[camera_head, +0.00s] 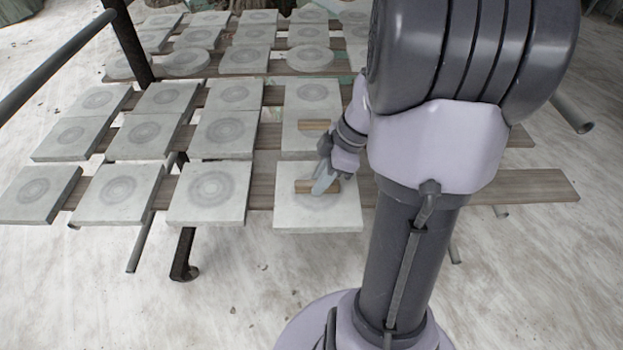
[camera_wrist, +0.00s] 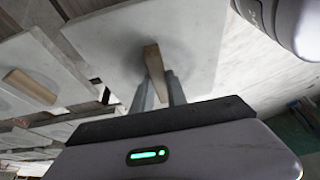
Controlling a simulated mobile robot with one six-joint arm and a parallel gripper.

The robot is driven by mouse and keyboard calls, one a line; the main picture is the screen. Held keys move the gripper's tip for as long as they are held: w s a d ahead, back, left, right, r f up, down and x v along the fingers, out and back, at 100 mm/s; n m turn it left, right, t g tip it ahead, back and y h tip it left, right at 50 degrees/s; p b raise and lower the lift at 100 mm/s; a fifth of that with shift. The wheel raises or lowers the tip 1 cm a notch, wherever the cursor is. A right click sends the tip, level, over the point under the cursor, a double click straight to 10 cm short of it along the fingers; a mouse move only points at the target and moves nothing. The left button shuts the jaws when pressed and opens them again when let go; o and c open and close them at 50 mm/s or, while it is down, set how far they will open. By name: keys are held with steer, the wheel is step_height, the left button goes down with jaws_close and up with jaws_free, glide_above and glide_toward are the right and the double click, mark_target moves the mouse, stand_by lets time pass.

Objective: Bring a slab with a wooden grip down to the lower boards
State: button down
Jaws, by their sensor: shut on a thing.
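My gripper (camera_head: 323,180) is shut on the wooden grip (camera_head: 304,186) of a pale square slab (camera_head: 290,212) at the front of the rack. In the wrist view my two fingers (camera_wrist: 159,88) stand either side of this grip (camera_wrist: 152,60), with the slab (camera_wrist: 105,45) behind it. The slab looks about level, over the front board (camera_head: 520,187); I cannot tell whether it touches the board. A second slab (camera_head: 292,142) with a wooden grip (camera_head: 313,125) lies just behind; that grip also shows in the wrist view (camera_wrist: 30,87).
Several square slabs with ring marks, such as one at front (camera_head: 208,194), cover the boards to the left. More slabs, some round (camera_head: 310,58), lie on boards farther back. The front board is bare to the right of my arm. A dark rail (camera_head: 60,62) and post (camera_head: 130,45) stand at left.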

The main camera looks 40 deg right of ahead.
steer(key=w+d, duration=0.1)
steer(key=w+d+p, duration=0.1)
steer(key=w+d, duration=0.1)
steer(key=shift+w+f, duration=0.2)
steer(key=shift+w, duration=0.1)
steer(key=shift+w+d+f+b, duration=0.15)
steer(key=shift+d+f+b, duration=0.05)
steer(key=shift+f+b, duration=0.3)
steer(key=shift+w+d+f+b, duration=0.15)
steer(key=shift+f+b, duration=0.2)
steer(key=shift+f, duration=0.2)
steer(key=shift+f+b, duration=0.9)
steer(key=shift+f, duration=0.05)
steer(key=shift+f+b, duration=0.3)
steer(key=shift+b, duration=0.1)
steer(key=c, duration=1.3)
jaws_free()
steer(key=shift+a, duration=0.1)
steer(key=shift+o, duration=0.2)
